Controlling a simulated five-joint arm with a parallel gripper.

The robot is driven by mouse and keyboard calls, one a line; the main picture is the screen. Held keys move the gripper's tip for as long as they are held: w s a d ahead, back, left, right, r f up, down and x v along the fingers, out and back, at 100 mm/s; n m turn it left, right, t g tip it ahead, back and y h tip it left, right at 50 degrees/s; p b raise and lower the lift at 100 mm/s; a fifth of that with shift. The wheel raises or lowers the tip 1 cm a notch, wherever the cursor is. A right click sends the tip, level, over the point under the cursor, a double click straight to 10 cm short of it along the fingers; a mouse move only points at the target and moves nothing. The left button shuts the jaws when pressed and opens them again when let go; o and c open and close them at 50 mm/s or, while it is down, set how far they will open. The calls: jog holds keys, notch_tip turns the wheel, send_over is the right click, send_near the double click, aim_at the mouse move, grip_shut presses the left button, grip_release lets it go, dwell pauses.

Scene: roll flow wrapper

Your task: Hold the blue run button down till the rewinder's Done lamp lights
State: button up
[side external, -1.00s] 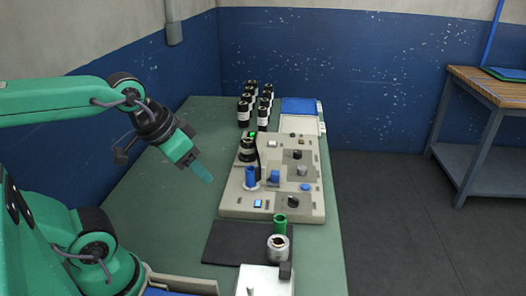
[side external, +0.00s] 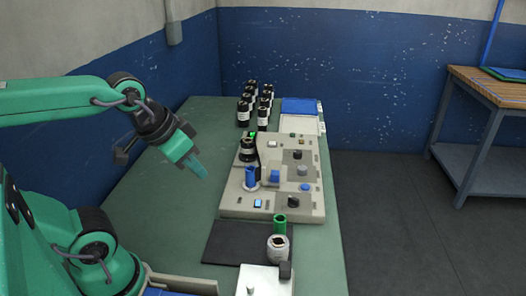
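The pale machine panel (side external: 240,210) lies on the green bench. It has a small square blue button (side external: 258,203) at its near left and a round blue knob or button (side external: 305,187) at its right; no label is readable to tell which is the run button. A small green light (side external: 252,134) glows behind the black roll (side external: 247,153); I cannot tell whether it is the Done lamp. My gripper (side external: 202,173) hangs in the air left of the panel, pointing down toward the right, apart from both blue buttons. Its fingers overlap in this view, and nothing shows between them.
A blue spool (side external: 251,177) stands upright on the panel. Several black bottle-like rolls (side external: 243,112) stand behind it. A dark mat (side external: 228,243), a green cylinder (side external: 280,224) and a white roll (side external: 278,249) are nearer. The bench's left side is clear.

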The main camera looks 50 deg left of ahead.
grip_shut()
jog(key=shift+w, duration=0.15)
dwell(1.4)
jog(key=n+t, duration=0.4)
jog(key=n, duration=0.5)
send_over(303, 188)
notch_tip(303, 188, down, 10)
jog(key=shift+f, duration=0.15)
jog(key=shift+a+f, duration=0.1)
jog(key=shift+f, duration=4.3)
